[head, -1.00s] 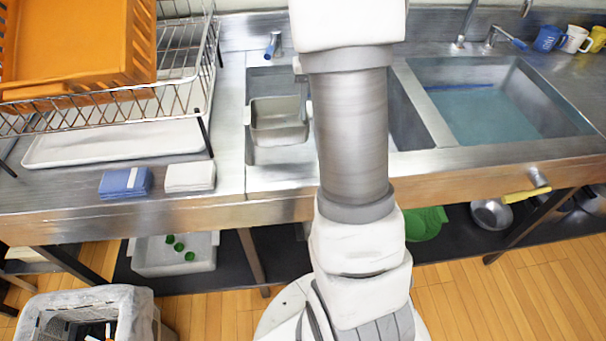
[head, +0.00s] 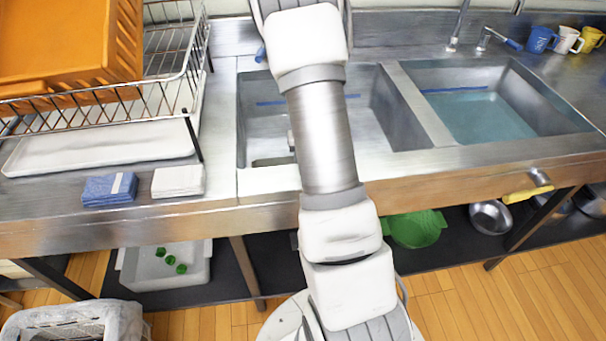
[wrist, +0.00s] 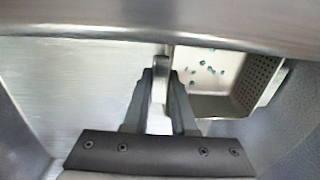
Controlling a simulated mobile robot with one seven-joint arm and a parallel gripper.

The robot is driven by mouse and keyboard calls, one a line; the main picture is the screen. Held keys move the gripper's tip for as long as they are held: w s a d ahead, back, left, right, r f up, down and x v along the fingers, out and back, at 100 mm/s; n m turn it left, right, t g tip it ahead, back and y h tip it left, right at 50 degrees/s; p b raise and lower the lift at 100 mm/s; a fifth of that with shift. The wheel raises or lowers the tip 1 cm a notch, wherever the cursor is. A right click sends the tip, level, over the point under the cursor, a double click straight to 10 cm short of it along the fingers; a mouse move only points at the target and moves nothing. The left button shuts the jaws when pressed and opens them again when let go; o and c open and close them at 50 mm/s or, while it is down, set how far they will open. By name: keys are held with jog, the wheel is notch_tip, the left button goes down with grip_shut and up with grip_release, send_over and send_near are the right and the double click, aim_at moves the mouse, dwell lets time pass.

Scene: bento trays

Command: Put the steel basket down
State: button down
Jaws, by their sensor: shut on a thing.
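The steel basket (wrist: 224,105) shows in the wrist view to the right of my fingers, with perforated walls and several small green bits inside. My gripper (wrist: 161,76) is shut on a light upright piece at the basket's left side, which looks like its handle. The basket is within the left sink basin (head: 262,115). In the head view only a small part that seems to be its rim (head: 273,161) shows by the basin's front edge; my arm and the counter hide the rest. I cannot tell whether it touches the basin floor.
The right basin (head: 485,115) holds water. A wire dish rack (head: 160,105) with an orange crate (head: 75,45) stands left, behind blue cloths (head: 109,189) and white cloths (head: 178,181). Mugs (head: 568,40) stand at the back right. A faucet (head: 458,28) rises behind the basins.

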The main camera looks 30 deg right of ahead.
jog(key=shift+f, duration=0.95)
